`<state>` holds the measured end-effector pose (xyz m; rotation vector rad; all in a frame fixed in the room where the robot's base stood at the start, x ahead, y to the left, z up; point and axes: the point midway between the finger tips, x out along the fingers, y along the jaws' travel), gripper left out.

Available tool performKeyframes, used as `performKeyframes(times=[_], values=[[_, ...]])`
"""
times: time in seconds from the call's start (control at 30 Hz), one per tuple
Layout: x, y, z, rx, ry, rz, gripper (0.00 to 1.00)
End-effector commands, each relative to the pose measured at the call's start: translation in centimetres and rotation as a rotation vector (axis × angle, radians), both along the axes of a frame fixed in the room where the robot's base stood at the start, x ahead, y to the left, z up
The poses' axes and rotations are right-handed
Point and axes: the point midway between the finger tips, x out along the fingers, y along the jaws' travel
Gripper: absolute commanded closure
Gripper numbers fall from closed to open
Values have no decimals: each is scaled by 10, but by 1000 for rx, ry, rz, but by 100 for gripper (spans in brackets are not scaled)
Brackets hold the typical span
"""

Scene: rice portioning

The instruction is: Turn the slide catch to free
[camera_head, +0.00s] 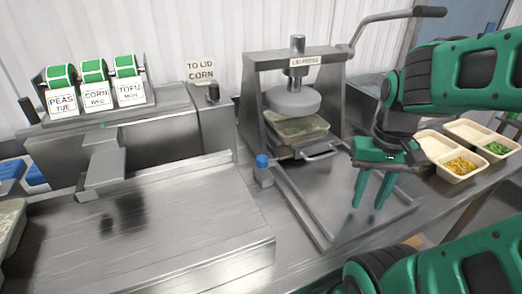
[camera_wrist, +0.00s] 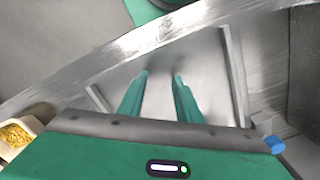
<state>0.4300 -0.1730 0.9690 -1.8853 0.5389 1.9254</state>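A blue-topped knob (camera_head: 262,161), which seems to be the slide catch, stands on a small metal block at the left of the press's slide frame. Its blue top also shows at the right edge of the wrist view (camera_wrist: 275,144). Which setting it is in cannot be told. My gripper (camera_head: 366,206) is over the right part of the slide frame (camera_head: 292,207), pointing down, well to the right of the knob. In the wrist view its two green fingers (camera_wrist: 160,75) are apart with nothing between them.
The lid press (camera_head: 252,95) has a round plate above a covered tray (camera_head: 300,128), with a handle (camera_head: 322,151) in front. Food trays (camera_head: 461,166) stand at the right. A label holder (camera_head: 95,97) and a wide metal surface (camera_head: 150,225) are at the left.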

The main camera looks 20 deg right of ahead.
Motion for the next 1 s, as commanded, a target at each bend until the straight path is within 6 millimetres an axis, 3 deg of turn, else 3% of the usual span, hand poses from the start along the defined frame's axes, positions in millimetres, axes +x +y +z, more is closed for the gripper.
performKeyframes(times=[0.07, 0.1, 0.17, 0.27, 0.33, 0.5, 0.6, 0.7, 0.83, 1.0], values=[[0, 0, 0, 0, 0, 0, 66], [0, 0, 0, 0, 0, 2, 57], [-6, 1, 8, -2, -14, 28, 55], [17, -2, 23, -10, -16, 159, 55], [48, 4, 38, -15, -15, 324, 55], [135, 55, 82, -20, -13, 871, 55], [177, 94, 102, -12, -13, 1176, 55], [205, 129, 116, -4, -17, 1414, 55], [223, 158, 125, 6, -19, 1599, 55], [228, 168, 118, 11, -20, 1660, 55]])
